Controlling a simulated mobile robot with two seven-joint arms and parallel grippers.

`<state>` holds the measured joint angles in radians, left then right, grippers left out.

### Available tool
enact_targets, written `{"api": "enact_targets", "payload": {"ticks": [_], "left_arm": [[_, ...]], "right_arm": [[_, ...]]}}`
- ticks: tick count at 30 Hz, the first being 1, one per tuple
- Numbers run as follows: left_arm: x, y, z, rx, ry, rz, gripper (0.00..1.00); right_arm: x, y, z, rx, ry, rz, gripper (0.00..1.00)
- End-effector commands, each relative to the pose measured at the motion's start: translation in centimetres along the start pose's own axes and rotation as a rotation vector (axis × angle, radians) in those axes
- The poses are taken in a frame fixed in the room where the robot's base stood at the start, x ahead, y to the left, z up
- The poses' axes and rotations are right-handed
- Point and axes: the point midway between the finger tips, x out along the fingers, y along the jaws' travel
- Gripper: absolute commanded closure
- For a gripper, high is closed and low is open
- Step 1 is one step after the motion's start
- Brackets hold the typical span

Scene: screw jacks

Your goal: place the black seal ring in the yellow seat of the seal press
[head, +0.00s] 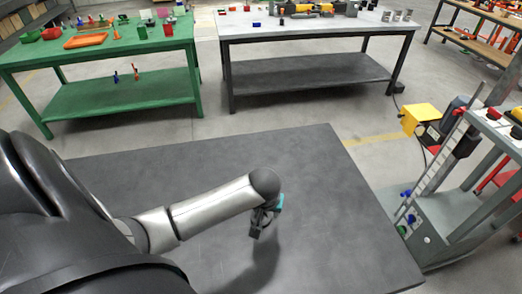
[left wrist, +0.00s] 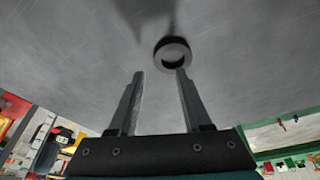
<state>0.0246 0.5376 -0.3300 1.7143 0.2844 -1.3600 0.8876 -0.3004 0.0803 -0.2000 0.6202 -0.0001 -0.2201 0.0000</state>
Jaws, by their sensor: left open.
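The black seal ring (left wrist: 172,53) lies flat on the dark grey table in the left wrist view, just beyond the fingertips and nearer the right finger. I cannot make it out in the head view, where my gripper and its shadow cover that area. My left gripper (head: 262,222) is low over the table, open; in the left wrist view its two fingers (left wrist: 160,74) stand apart with nothing between them. No yellow seat of a seal press can be made out for certain. My right gripper is not in view.
The dark table (head: 330,220) is otherwise bare. A grey frame machine (head: 450,215) stands at its right, with a yellow box (head: 420,118) behind. A green table (head: 110,50) and a grey workbench (head: 310,24) with parts stand at the back, across open floor.

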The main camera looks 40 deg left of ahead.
Motion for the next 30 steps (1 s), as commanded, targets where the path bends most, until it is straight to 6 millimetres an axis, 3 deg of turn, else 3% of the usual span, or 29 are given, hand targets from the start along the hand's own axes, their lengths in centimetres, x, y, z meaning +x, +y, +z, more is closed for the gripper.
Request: {"api": "enact_targets", "payload": {"ticks": [8,18,28,30], "left_arm": [[1.7,0.1,-0.1,0.001,0.001,0.000,0.51],[5.9,0.3,-0.2,0.002,0.001,0.000,0.51],[6.3,0.3,-0.2,0.002,0.002,0.001,0.51],[6.3,0.3,-0.2,0.002,0.002,0.001,0.59]], "right_arm": [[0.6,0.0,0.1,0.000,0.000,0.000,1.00],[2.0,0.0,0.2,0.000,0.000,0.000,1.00],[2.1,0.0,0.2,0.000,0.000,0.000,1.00],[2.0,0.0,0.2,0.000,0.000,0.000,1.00]]}}
